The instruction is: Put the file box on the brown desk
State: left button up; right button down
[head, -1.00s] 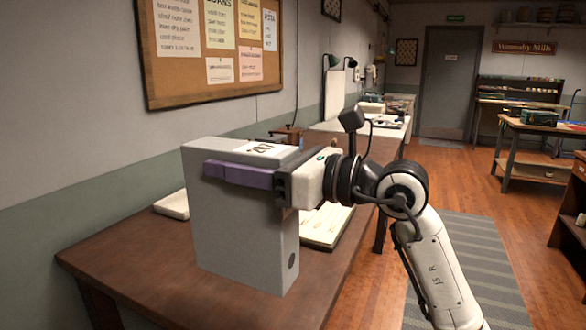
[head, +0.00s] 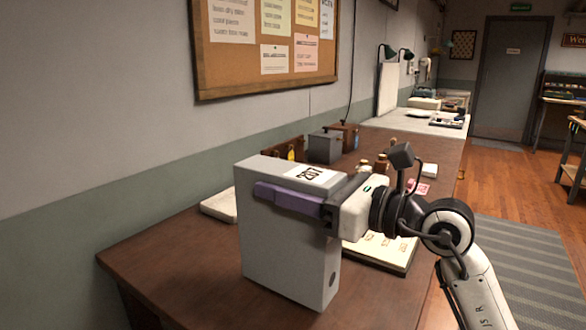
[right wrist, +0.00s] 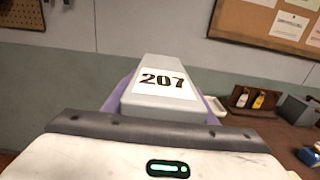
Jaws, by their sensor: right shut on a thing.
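The grey file box (head: 285,235) is upright at the near part of the brown desk (head: 180,265) in the head view. Its top label reads 207, and the box also shows in the right wrist view (right wrist: 160,100). My right gripper (head: 290,200) is shut on the upper part of the file box, with a purple finger along its near side. The box's lower end appears at or just above the desk top; I cannot tell whether it touches. My left gripper is not in view.
An open book or ledger (head: 385,250) lies right of the box, and a pale flat object (head: 218,206) lies behind it. A small grey box (head: 325,147) and bottles stand farther back. The desk's near left area is bare. A notice board (head: 265,50) hangs on the wall.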

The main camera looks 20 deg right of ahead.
jog(key=shift+f+b, duration=0.3)
jog(key=shift+f, duration=1.4)
jog(key=shift+f, duration=0.15)
jog(key=c, duration=0.8)
grip_release()
jog(key=shift+f, duration=0.2)
jog(key=shift+o, duration=0.2)
jog(key=b+v, duration=0.2)
jog(key=v, duration=1)
